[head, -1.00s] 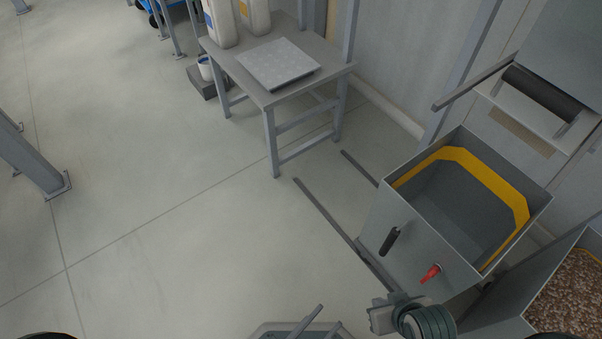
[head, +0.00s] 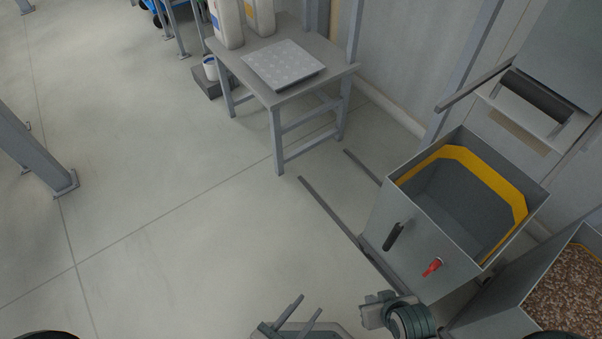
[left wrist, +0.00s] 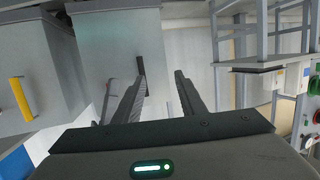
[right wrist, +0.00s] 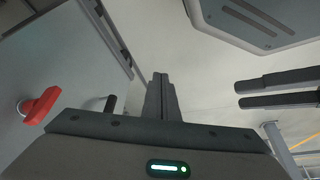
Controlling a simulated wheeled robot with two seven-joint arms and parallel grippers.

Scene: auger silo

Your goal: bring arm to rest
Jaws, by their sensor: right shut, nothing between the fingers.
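My left gripper (head: 310,305) is at the bottom middle of the head view, over the floor. Its two dark fingers are apart with nothing between them, as the left wrist view (left wrist: 160,78) also shows. My right gripper shows in the right wrist view (right wrist: 161,77) with its fingers together and empty. In the head view my right wrist is at the bottom, right of the left gripper and in front of the grey bin (head: 400,225); its fingers cannot be made out there. The right wrist view shows the left gripper's fingers off to the right, apart from mine.
The bin's front has a red knob (head: 432,267) and a black handle (head: 393,237), close to my right arm. A container of brown granules (head: 570,290) stands at right. A table (head: 335,69) holds a pale plate (head: 283,62) and white jugs.

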